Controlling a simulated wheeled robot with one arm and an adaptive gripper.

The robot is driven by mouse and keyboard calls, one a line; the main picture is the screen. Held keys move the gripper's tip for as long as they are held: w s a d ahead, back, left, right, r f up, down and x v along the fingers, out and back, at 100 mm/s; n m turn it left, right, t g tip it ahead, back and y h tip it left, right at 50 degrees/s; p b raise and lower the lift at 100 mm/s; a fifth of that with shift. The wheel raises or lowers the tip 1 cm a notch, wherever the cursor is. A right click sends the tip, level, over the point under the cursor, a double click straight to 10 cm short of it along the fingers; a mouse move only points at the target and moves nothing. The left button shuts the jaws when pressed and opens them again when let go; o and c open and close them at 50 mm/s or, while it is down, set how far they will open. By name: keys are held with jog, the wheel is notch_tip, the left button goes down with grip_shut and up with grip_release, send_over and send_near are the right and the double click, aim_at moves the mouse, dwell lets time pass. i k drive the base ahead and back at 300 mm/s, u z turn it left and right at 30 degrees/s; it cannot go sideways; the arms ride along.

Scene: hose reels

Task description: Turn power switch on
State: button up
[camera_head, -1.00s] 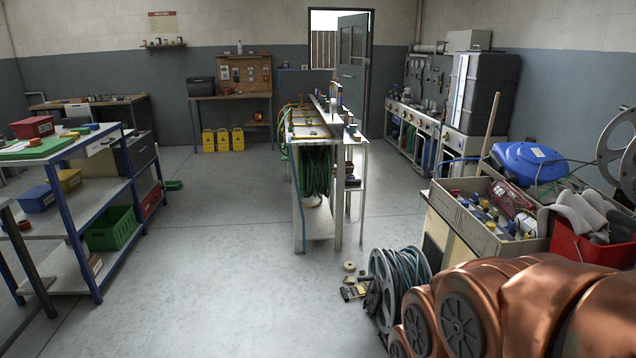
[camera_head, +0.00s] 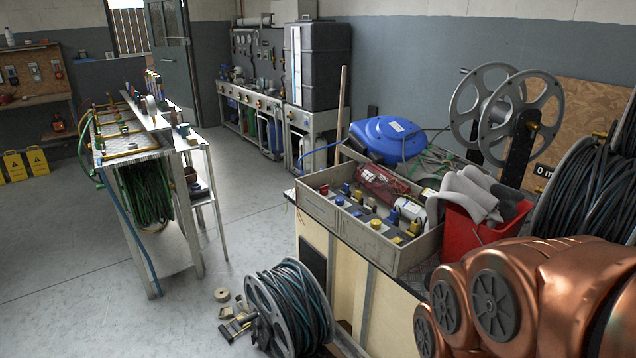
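I cannot make out for certain which thing is the power switch. A wooden board (camera_head: 30,88) on the back wall at the far left carries several small grey and red fittings, too small to read as switches. My gripper is not in view. Copper-coloured rounded links of my arm fill the lower right corner and hide part of the bench there.
A bench (camera_head: 340,262) on the right holds a grey parts tray (camera_head: 385,258), a red bucket (camera_head: 476,236), a blue case (camera_head: 388,138) and a grey reel (camera_head: 512,112). A hose reel (camera_head: 290,308) stands on the floor.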

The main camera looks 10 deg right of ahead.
aim_at(323, 189)
jog(key=u, duration=0.95)
jog(key=i, duration=1.05)
jog(key=u, duration=0.7)
jog(key=i, duration=1.15)
jog(key=z, duration=1.25)
jog(key=i, duration=0.7)
jog(key=z, duration=0.8)
